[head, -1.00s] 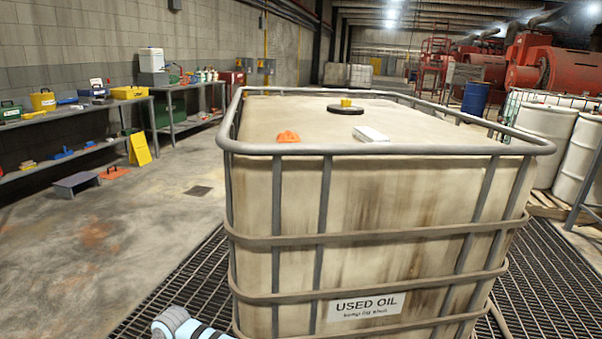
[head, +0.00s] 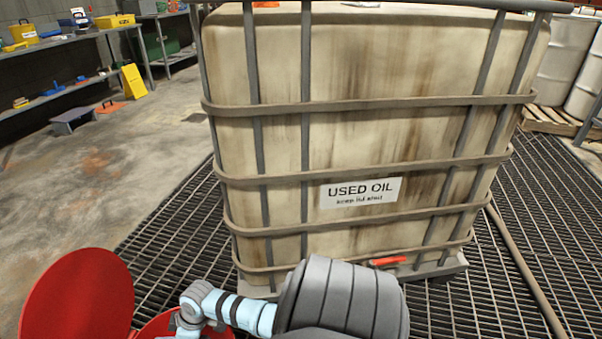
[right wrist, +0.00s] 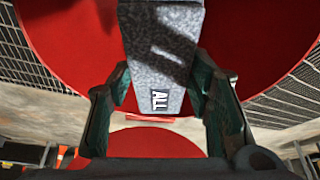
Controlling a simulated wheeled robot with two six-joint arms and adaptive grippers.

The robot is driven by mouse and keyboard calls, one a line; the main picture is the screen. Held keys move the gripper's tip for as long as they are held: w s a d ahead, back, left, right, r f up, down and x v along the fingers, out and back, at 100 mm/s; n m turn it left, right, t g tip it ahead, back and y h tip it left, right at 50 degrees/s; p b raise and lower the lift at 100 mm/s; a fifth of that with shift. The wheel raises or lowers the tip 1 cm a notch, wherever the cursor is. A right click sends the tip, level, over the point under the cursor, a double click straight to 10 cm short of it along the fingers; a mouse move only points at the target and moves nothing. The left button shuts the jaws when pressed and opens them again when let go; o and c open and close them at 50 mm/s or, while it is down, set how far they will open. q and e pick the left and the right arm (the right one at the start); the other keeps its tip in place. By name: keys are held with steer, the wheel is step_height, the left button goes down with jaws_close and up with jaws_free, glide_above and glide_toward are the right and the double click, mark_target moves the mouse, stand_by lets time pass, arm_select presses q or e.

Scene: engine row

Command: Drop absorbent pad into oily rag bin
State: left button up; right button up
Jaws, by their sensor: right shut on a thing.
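Red round surfaces (right wrist: 245,60) lie behind the pad in the right wrist view. I cannot tell how far the pad is above them. My left gripper is not in view.
A large stained used oil tank (head: 390,110) in a metal cage stands just ahead on floor grating (head: 170,225). A hose (head: 525,270) lies to its right. A workbench (head: 70,95) with tools and a yellow sign (head: 133,80) are at the left. Concrete floor between is open.

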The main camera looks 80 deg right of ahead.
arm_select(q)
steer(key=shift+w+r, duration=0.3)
arm_select(e)
steer(key=shift+f, duration=0.2)
steer(key=o, duration=1.1)
steer(key=shift+r, duration=0.15)
steer(key=v, duration=1.2)
